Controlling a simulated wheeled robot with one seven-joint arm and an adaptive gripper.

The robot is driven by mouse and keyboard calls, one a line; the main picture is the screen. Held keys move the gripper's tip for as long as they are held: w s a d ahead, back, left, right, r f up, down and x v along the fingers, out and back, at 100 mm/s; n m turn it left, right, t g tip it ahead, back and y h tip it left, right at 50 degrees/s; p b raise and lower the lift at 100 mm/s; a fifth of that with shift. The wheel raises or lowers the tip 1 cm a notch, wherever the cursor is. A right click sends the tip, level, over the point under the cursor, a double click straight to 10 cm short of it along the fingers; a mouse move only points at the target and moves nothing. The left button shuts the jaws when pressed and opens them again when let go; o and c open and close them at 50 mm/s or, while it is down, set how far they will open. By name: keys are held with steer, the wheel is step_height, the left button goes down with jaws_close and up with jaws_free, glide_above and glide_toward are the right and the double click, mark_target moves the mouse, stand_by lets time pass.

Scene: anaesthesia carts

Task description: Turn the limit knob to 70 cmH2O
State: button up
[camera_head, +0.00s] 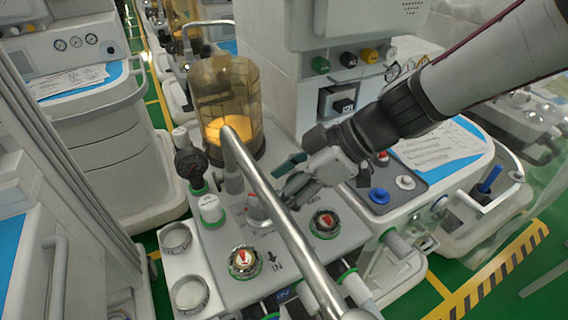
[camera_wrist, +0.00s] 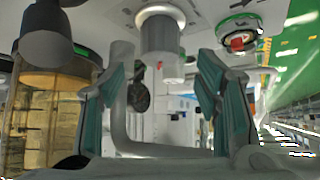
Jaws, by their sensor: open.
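The limit knob looks to be the pale grey knob (camera_head: 257,208) on the machine's top panel, partly hidden behind the bent metal rail. In the wrist view, a pale cylindrical knob (camera_wrist: 160,34) with a small red mark shows between my fingers, toward the top. My gripper (camera_head: 287,178) is open and empty, just up and right of the knob in the head view. In the wrist view its teal-padded fingers (camera_wrist: 160,82) are spread to either side of the knob, with visible gaps. I cannot read a scale or the knob's setting.
The metal rail (camera_head: 262,185) crosses in front of the panel. Two red-centred buttons (camera_head: 245,262) (camera_head: 325,223), a white knob (camera_head: 210,208) and a black gauge (camera_head: 190,163) are close by. The amber bellows cylinder (camera_head: 228,105) stands behind. A paper sheet (camera_head: 435,147) lies to the right.

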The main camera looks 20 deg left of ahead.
steer(key=shift+x, duration=2.75)
steer(key=shift+c, duration=0.6)
steer(key=shift+b, duration=0.45)
steer(key=c, duration=1.1)
